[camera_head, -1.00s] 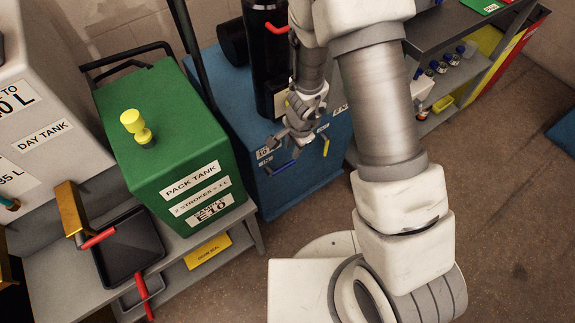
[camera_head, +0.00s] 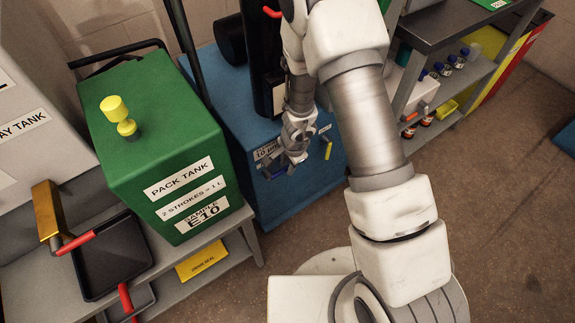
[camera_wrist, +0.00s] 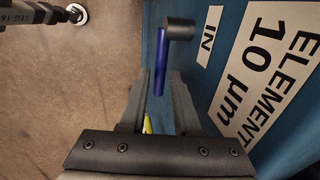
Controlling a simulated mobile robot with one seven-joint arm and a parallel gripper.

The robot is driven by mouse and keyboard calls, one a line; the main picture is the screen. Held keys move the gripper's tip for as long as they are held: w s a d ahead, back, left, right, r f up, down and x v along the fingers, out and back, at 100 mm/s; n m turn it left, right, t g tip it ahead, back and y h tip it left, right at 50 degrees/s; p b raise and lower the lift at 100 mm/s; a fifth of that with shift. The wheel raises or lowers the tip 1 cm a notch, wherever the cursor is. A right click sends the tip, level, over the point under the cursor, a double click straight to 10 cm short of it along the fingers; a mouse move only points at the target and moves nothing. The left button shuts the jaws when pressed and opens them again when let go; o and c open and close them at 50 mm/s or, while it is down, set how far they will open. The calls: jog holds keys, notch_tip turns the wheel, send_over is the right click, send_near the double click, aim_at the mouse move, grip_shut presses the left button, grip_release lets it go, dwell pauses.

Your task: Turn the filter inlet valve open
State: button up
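The filter inlet valve has a blue lever (camera_wrist: 160,62) on a dark round stub (camera_wrist: 181,28), next to a white "IN" label (camera_wrist: 209,37) on the blue filter housing (camera_wrist: 200,65). In the wrist view the lever's lower end lies between the two fingers of my gripper (camera_wrist: 162,82), which are apart with gaps on both sides. I cannot tell how deep the lever sits between them. In the head view my gripper (camera_head: 284,164) is at the front of the blue housing (camera_head: 265,207) and mostly hides the blue lever.
A yellow lever (camera_head: 328,150) is on the same housing, right of my gripper. The green pack tank (camera_head: 150,135) stands left on a grey bench (camera_head: 215,232). A shelf with bottles (camera_head: 445,70) is at right. The floor (camera_head: 480,190) in front is open.

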grip_shut()
dwell(1.4)
